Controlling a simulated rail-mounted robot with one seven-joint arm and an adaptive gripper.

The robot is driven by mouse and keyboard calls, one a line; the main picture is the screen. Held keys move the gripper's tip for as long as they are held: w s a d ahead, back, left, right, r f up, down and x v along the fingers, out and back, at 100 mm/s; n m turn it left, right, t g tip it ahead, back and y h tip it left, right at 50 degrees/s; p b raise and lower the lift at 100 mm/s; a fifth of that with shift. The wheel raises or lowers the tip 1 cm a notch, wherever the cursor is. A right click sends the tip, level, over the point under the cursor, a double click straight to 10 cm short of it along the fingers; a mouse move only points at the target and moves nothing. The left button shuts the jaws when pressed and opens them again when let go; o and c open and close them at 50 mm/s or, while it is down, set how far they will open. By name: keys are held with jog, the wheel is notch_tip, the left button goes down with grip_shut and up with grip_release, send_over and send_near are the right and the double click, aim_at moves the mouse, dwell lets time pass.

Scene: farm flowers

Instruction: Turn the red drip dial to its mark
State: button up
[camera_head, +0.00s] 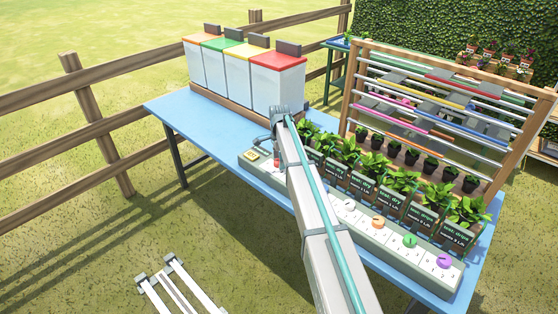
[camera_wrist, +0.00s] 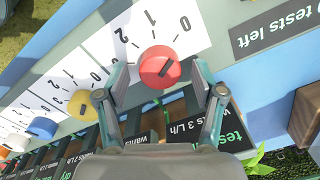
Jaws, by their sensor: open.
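The red dial (camera_wrist: 160,67) is a round knob with a dark pointer line slanting to the upper right in the wrist view. Printed numbers 0, 1 and 2 arc beside it on a white scale (camera_wrist: 150,28). My gripper (camera_wrist: 158,76) is open, with one finger on each side of the dial; whether either touches it I cannot tell. In the head view the red dial (camera_head: 277,162) is small, near the left end of the grey dial panel (camera_head: 325,228), just below my gripper (camera_head: 277,143). A dark sign (camera_wrist: 224,128) reading "wants 3 L/h" shows partly behind the right finger.
Yellow (camera_wrist: 82,103) and blue (camera_wrist: 43,127) dials continue the row. Potted plants with signs (camera_head: 390,196) stand close behind the panel on the blue table (camera_head: 180,108). Lidded bins (camera_head: 277,84) stand at the back left; a wooden rack (camera_head: 352,90) stands behind the plants.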

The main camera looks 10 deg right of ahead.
jog(key=shift+r, duration=0.1)
notch_tip(320, 180, up, 12)
jog(key=shift+s, duration=0.15)
dwell(0.3)
